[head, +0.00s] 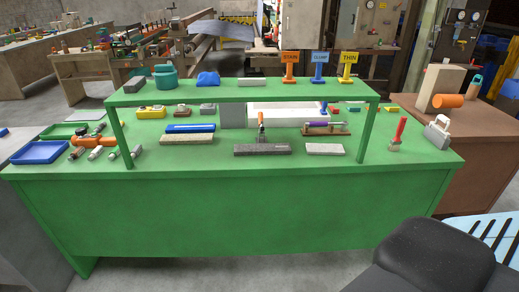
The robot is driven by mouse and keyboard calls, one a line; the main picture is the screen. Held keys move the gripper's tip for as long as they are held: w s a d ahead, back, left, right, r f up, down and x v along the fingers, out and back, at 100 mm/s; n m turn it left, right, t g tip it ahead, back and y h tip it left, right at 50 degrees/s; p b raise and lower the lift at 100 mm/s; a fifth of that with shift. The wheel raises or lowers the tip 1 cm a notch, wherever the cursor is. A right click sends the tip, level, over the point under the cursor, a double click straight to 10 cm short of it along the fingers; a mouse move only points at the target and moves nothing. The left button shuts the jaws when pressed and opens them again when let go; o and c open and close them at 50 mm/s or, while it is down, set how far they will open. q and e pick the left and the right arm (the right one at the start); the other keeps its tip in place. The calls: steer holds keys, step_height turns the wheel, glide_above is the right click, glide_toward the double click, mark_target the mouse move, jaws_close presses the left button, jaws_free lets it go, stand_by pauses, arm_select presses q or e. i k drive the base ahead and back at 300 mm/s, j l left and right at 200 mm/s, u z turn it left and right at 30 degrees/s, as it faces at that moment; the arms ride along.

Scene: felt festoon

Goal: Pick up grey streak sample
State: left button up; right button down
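Several flat sample strips lie along the front of the green table (240,205). A dark grey speckled strip (250,150) lies in the middle, with the foot of an orange-handled tool (262,130) at its back edge. A shorter light grey strip (325,148) lies to its right. A beige-grey strip (187,139) lies to its left, in front of a blue bar. I cannot tell for sure which one is the grey streak sample; streaks are too small to make out. Neither of my grippers is in view.
A green raised shelf (200,97) spans the table on posts, above and behind the strips. A red-handled brush (399,133) stands at right; a blue tray (40,152) sits at left. The table's front strip is clear.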

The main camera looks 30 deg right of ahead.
mark_target(245, 149)
steer(key=i+l+z, duration=0.5)
steer(key=l, duration=0.25)
steer(key=i+l+z, duration=0.5)
steer(key=i+l, duration=0.05)
steer(key=l, duration=0.1)
